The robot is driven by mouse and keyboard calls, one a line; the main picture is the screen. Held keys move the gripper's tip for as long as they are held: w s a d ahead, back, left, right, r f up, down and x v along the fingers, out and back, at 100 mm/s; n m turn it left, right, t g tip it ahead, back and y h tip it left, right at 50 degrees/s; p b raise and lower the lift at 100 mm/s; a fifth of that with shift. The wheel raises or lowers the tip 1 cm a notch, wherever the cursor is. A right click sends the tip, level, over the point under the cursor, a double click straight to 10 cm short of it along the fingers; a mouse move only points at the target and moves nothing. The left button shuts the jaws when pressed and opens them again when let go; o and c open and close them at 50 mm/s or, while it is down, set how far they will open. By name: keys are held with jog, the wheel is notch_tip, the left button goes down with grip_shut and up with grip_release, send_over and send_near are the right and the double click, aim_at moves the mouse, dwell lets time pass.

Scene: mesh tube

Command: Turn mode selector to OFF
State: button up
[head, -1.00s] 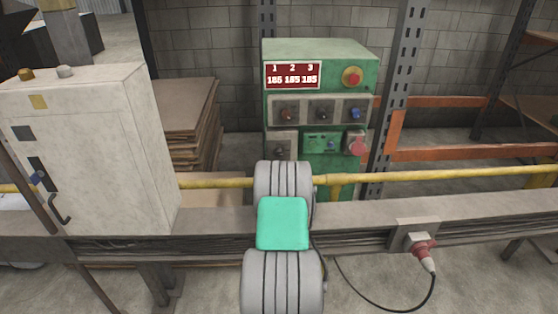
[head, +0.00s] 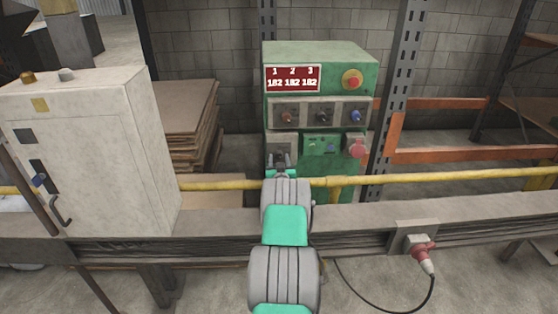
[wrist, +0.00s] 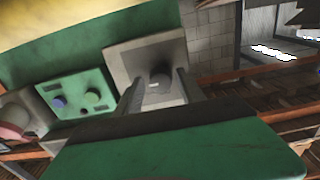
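A dark round knob (wrist: 161,74) with a small white mark sits on a square grey plate (wrist: 120,58) in the wrist view. This is the lower-left plate (head: 274,141) on the green control cabinet (head: 320,53) in the head view, partly hidden by my gripper. No label is readable, so I cannot tell which knob is the mode selector. My gripper (wrist: 159,86) is open, with its fingers apart on either side of the knob in the picture. I cannot tell whether they touch it. In the head view my gripper (head: 281,160) is at the plate's lower edge.
The upper row has an orange-brown knob (head: 287,118), a black knob (head: 322,117) and a blue knob (head: 356,116). A red stop button (head: 352,79) and red socket (head: 356,147) are at the right. A yellow pipe (head: 430,176) and grey rail (head: 370,219) cross in front.

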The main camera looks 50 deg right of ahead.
grip_shut()
